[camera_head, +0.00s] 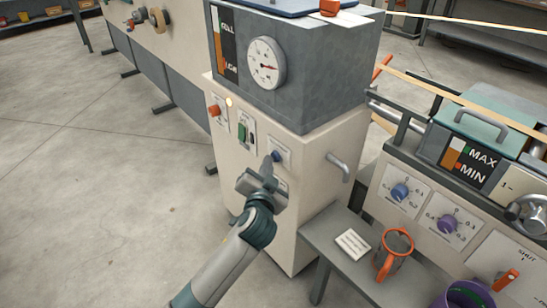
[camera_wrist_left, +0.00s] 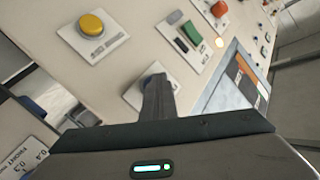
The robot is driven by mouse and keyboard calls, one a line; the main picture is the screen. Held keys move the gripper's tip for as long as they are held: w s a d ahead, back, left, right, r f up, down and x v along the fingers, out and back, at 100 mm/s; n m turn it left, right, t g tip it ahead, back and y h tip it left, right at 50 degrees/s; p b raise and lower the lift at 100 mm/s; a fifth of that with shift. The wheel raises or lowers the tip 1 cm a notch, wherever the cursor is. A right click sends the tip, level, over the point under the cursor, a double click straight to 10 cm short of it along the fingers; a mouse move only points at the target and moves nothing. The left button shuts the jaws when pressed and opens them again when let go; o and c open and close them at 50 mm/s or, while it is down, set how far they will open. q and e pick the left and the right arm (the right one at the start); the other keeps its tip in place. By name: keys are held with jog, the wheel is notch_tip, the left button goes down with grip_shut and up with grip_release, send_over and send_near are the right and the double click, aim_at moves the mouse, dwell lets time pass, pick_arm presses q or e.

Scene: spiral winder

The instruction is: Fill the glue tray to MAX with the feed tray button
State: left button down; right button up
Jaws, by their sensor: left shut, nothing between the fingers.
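The glue tray (camera_head: 490,128) is the box with a grey-green lid at the right. Its level window (camera_head: 452,158) beside the MAX and MIN marks shows an orange-brown part and a pale part; the exact level is too small to read. My left gripper (camera_head: 268,170) is shut and empty, its tips close to a blue button (camera_head: 277,156) on the beige cabinet. In the left wrist view the fingers (camera_wrist_left: 156,92) cover most of that button's plate (camera_wrist_left: 133,95); contact cannot be told. A yellow button (camera_wrist_left: 91,25) sits on a neighbouring plate. The button labels are unreadable.
The cabinet (camera_head: 315,185) also carries a green switch (camera_head: 241,132), an orange-red knob (camera_head: 214,110), a lit lamp (camera_head: 229,102) and a round gauge (camera_head: 266,63). A side handle (camera_head: 338,166) juts out.

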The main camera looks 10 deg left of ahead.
pick_arm(q)
jog(key=shift+s+a+p, duration=0.3)
jog(key=shift+s+a, duration=0.15)
jog(key=shift+s, duration=0.1)
jog(key=shift+s+a+p, duration=0.5)
jog(key=shift+s+a, duration=0.3)
jog(key=shift+s, duration=0.2)
jog(key=shift+s+a+p, duration=0.5)
jog(key=shift+s+a, duration=0.25)
jog(key=shift+s, duration=0.25)
dwell(2.4)
